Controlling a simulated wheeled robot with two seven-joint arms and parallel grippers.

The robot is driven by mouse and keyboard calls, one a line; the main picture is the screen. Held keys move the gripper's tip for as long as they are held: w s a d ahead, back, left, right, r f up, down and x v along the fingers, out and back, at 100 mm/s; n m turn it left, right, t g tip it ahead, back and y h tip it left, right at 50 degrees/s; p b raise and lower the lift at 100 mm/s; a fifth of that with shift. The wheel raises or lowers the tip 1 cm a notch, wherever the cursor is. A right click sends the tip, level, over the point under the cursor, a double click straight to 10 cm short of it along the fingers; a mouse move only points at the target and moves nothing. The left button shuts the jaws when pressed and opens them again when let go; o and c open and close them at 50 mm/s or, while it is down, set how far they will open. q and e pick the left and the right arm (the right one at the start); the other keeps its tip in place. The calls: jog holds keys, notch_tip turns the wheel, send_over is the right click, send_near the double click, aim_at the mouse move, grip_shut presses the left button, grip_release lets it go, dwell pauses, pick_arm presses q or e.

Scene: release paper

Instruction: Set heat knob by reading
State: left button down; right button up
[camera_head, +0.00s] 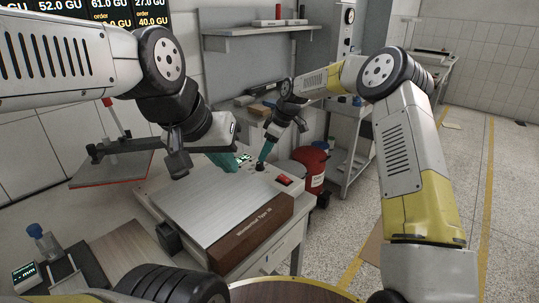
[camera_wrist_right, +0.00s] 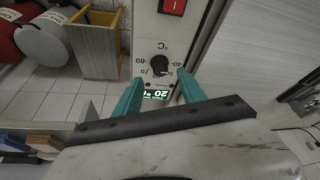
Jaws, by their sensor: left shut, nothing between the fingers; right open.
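The heat device (camera_head: 205,205) is a box with a brushed metal top and brown front on the table. Its black round knob (camera_wrist_right: 160,66) sits on a light panel with temperature marks and "°C". The knob also shows in the head view (camera_head: 258,168). A lit green display (camera_wrist_right: 155,94) beside it appears upside down and seems to read about 20. My right gripper (camera_wrist_right: 160,77) is open, its teal fingers pointing at the panel on either side of the knob, not visibly touching it. My left gripper (camera_head: 224,161) is shut and empty above the device's back left.
A red switch (camera_head: 284,181) is on the same panel. A red canister (camera_head: 311,168) stands behind the device. A tilted plate on a stand (camera_head: 110,169) is at left, and a small meter (camera_head: 25,275) lies at front left. A wall shelf (camera_head: 260,31) is above.

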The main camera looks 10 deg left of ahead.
aim_at(260, 166)
jog(key=x, duration=0.5)
jog(key=shift+c, duration=0.2)
jog(key=shift+r, duration=0.1)
grip_shut()
